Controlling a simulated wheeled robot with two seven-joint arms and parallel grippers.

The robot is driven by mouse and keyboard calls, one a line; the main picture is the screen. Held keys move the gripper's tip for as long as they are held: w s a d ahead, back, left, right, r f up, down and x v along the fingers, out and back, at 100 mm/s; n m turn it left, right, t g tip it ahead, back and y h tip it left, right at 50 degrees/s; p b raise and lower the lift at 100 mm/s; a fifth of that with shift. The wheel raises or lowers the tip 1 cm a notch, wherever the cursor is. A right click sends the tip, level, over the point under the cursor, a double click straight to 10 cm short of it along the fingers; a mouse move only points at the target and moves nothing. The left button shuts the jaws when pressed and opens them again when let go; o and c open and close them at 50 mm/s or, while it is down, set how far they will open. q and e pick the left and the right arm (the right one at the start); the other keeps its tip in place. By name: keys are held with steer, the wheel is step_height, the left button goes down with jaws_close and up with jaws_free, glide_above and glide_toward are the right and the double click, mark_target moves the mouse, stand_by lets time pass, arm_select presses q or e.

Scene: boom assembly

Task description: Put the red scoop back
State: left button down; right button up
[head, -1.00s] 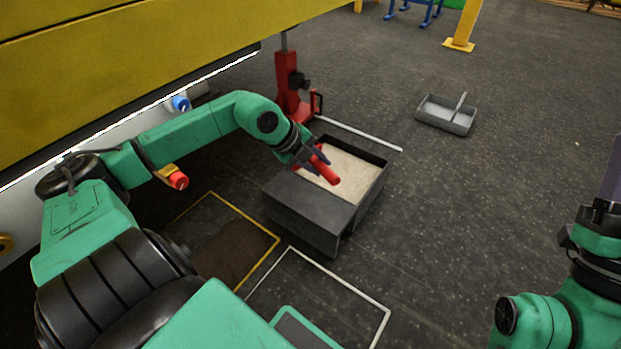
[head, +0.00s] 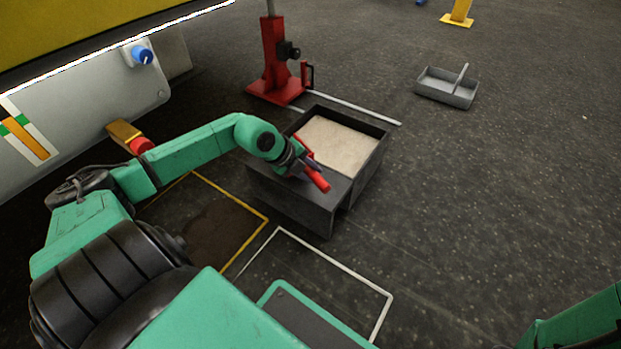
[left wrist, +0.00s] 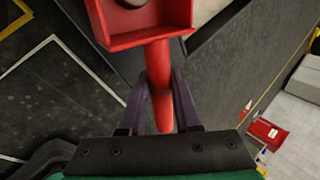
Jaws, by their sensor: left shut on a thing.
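My left gripper (head: 308,172) is shut on the handle of the red scoop (head: 318,181). In the left wrist view the scoop's square bowl (left wrist: 150,38) is at the top, and its handle runs down between the two purple fingers (left wrist: 160,95). In the head view the scoop is over the dark flat top of the sand box, near the sand's edge. The wrist and fingers partly hide it, and I cannot tell whether it touches the box. The sand box (head: 290,205) has an open part with pale sand (head: 337,146). My right gripper is out of view.
A red jack-like stand (head: 275,65) is behind the box. A grey divided tray (head: 447,90) lies farther back right. A yellow-outlined dark patch (head: 218,232) and a white floor outline (head: 335,262) are in front. The floor right of the box is clear.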

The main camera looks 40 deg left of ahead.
arm_select(q)
step_height(320, 180, down, 5)
steer(key=b, duration=0.2)
steer(key=shift+r+b, duration=0.2)
steer(key=shift+b, duration=0.15)
steer(key=shift+r, duration=0.2)
steer(key=c, duration=0.9)
jaws_free()
steer(key=shift+f, duration=0.1)
